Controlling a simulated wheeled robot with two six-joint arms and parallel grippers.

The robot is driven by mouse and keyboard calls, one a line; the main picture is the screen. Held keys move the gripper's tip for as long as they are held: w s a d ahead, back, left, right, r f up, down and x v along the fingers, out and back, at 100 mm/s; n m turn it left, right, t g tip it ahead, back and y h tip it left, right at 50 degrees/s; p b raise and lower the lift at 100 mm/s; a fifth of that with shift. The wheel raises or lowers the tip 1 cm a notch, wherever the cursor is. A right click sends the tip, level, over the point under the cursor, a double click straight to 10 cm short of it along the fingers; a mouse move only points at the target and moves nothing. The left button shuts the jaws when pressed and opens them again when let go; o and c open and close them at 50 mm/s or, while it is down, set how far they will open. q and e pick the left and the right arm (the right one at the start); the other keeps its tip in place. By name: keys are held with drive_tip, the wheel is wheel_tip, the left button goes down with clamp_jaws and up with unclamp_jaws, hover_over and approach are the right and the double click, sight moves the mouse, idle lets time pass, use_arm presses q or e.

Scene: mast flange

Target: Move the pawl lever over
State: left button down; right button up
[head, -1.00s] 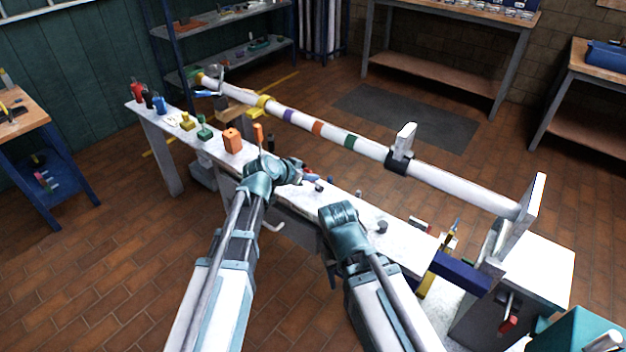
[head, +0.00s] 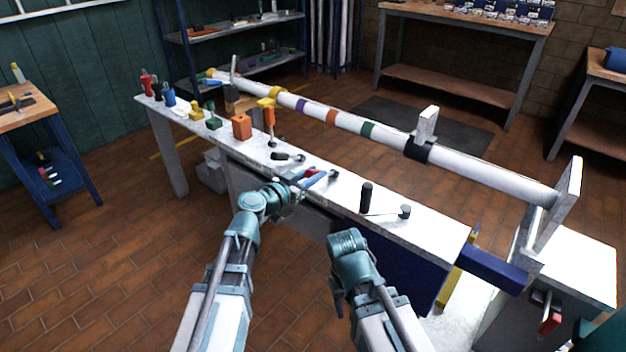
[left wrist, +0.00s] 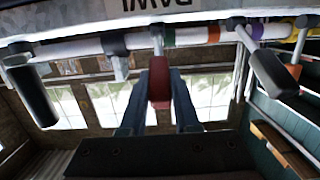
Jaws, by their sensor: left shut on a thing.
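A lever with a red grip (head: 313,173) stands at the front edge of the white bench (head: 340,190). I take it for the pawl lever, since printed letters that seem to read PAWL show upside down beside it in the left wrist view. My left gripper (head: 304,180) is shut on it. In the left wrist view the red grip (left wrist: 159,82) sits between my two blue fingers, which hide part of it. My right gripper (head: 347,245) is in front of the bench, apart from it; its fingers do not show clearly.
Black-handled levers flank the red one: one on the left (head: 287,157), one on the right (head: 366,197). A long white tube (head: 390,138) with coloured bands runs behind. An orange block (head: 241,126) and small coloured items stand at the bench's left. The floor in front is clear.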

use_arm(q)
drive_tip(key=shift+f, duration=0.1)
use_arm(e)
drive_tip(key=shift+f, duration=0.2)
use_arm(q)
drive_tip(key=shift+s, duration=0.1)
drive_tip(key=c, duration=0.6)
unclamp_jaws()
drive_tip(key=shift+c, duration=0.2)
